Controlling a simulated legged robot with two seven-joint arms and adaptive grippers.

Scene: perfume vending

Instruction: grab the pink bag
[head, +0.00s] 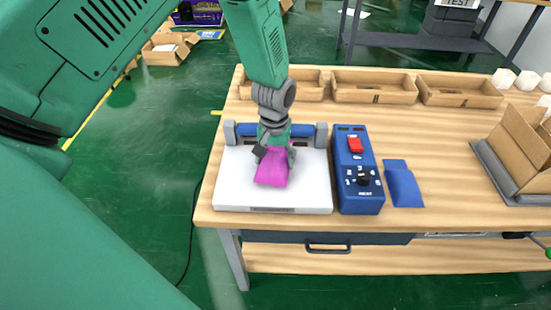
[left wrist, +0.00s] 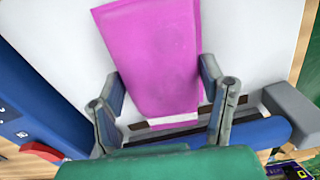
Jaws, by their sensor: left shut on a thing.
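The pink bag (head: 271,168) is on the white platform of the device at the left of the table, below my left gripper. My left gripper (head: 273,152) points down over the bag and is shut on it. In the left wrist view the bag (left wrist: 152,60) lies between the two fingers (left wrist: 165,98), its near end between them. The white platform (left wrist: 245,45) shows behind it. Whether the bag is lifted off the platform is unclear. My right gripper is not in view.
A blue control box (head: 358,190) with a red switch and dial stands right of the platform, and a blue bag (head: 403,186) lies beside it. Cardboard trays (head: 374,87) line the back. An open carton (head: 526,148) stands at right. The table between is clear.

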